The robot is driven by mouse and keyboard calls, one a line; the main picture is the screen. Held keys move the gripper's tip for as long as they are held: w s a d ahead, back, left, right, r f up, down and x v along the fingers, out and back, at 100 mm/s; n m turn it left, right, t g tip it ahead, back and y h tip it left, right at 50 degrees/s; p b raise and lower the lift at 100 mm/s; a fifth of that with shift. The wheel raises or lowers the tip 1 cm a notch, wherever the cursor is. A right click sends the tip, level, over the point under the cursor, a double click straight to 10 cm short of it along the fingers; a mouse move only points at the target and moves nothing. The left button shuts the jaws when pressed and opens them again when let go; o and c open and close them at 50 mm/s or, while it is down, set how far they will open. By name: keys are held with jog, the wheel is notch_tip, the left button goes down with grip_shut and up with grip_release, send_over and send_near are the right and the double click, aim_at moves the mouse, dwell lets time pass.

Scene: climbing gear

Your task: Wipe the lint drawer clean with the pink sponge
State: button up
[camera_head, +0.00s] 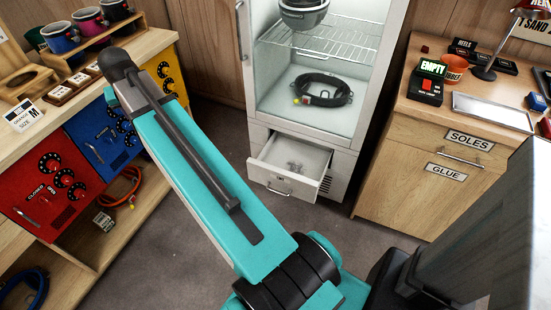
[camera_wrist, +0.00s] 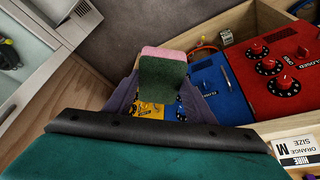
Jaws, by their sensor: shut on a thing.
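The lint drawer (camera_head: 275,178) is pulled out below the glass-fronted white cabinet in the head view. Its floor is pale, with a small grey patch of lint (camera_head: 294,166) near the middle. A drawer, apparently the same one, shows partly at the upper left of the wrist view (camera_wrist: 82,10). My gripper (camera_wrist: 161,98) is shut on the pink sponge (camera_wrist: 165,53), which has a pink edge and a dark green face. The sponge is held in the air, away from the drawer. In the head view my arm hides the gripper and sponge.
A wooden counter (camera_head: 150,45) with mugs stands on the left, above red (camera_head: 50,180), blue and yellow panels with dials. The wooden soles-and-glue cabinet (camera_head: 400,170) stands right of the drawer. The grey floor (camera_head: 190,275) in front of the drawer is clear.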

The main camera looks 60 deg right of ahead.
jog(key=s+d+f+m+g+h+b, duration=0.1)
jog(key=s+d+f+m+b, duration=0.4)
jog(key=d+f, duration=0.75)
jog(key=s+d+f+m+g+h+b, duration=0.15)
jog(key=s+d+f+m+b, duration=0.25)
jog(key=s+d+f+b, duration=0.75)
jog(key=s+d+f+m+g+b, duration=0.1)
jog(key=s+d+f+m+b, duration=0.2)
jog(key=s+d+f, duration=0.6)
jog(key=s+d+f+m+g+b, duration=0.2)
jog(key=s+d+f+m, duration=0.3)
jog(key=s+d+f, duration=0.4)
jog(key=s+d+b, duration=0.1)
jog(key=s+d, duration=0.1)
jog(key=d, duration=0.3)
jog(key=shift+d+f+m+y, duration=0.25)
jog(key=shift+d+m+y, duration=0.05)
jog(key=shift+m+y, duration=0.1)
jog(key=shift+g, duration=0.25)
